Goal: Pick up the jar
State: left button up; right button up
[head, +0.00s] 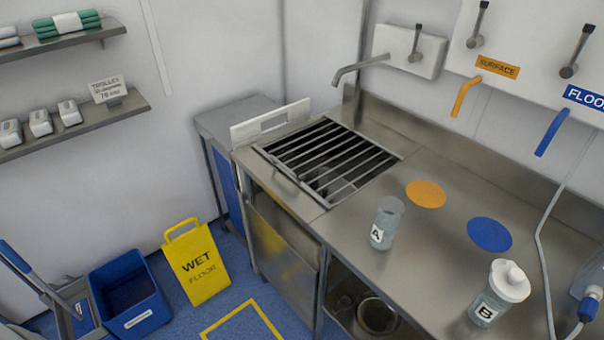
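Two jars stand upright on the steel counter (390,275). Jar A (386,222) is a clear grey container with a black-on-white "A" label, near the counter's front edge, below the orange disc. Neither of my grippers is in the head view.
An orange disc (426,194) and a blue disc (489,234) lie flat on the counter. A barred sink grate (327,160) is at the left, with a tap (357,68) behind. A hose (541,260) hangs at the right. A yellow wet-floor sign (197,263) stands on the floor.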

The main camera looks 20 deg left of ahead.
aim_at(390, 210)
jog(key=k+j+u, duration=0.65)
jog(key=j, duration=0.3)
